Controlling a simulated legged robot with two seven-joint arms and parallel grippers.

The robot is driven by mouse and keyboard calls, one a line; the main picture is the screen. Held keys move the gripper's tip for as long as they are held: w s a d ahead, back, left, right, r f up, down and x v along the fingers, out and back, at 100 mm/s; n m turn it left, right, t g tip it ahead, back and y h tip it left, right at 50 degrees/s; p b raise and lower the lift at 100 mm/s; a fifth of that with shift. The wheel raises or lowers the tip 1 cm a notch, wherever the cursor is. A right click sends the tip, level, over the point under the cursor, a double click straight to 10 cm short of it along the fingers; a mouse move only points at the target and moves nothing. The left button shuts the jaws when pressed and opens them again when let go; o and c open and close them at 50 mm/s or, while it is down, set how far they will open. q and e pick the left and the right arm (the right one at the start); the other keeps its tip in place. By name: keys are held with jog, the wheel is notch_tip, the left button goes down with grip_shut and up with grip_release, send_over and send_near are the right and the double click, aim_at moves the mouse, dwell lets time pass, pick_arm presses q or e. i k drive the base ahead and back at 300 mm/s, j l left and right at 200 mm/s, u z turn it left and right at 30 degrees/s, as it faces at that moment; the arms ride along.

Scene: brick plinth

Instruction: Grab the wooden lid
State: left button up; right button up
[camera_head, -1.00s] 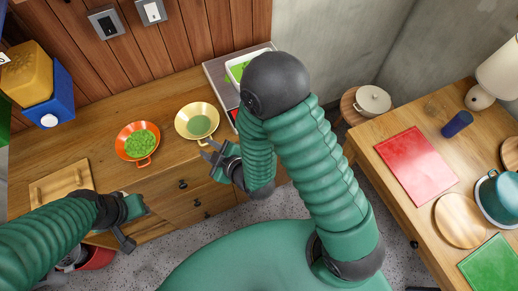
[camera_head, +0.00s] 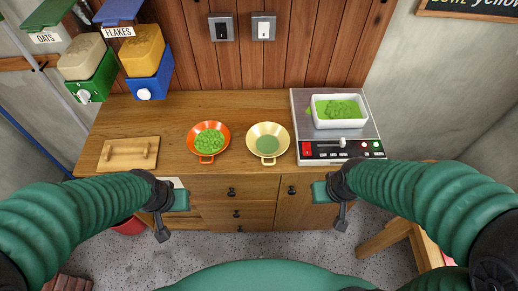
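A rectangular wooden lid (camera_head: 128,154) with a raised bar handle lies flat at the left end of the wooden counter (camera_head: 180,110). My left gripper (camera_head: 173,217) is in front of the counter, below and to the right of the lid and apart from it. It looks open and empty. My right gripper (camera_head: 329,206) is in front of the counter's right half, under the scale. It also looks open and empty.
A scale (camera_head: 335,151) with a white tray (camera_head: 316,112) stands right. Dispensers (camera_head: 145,60) hang at upper left. A wooden stool or table (camera_head: 385,236) stands lower right.

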aim_at(121, 154)
jog(key=u, duration=1.2)
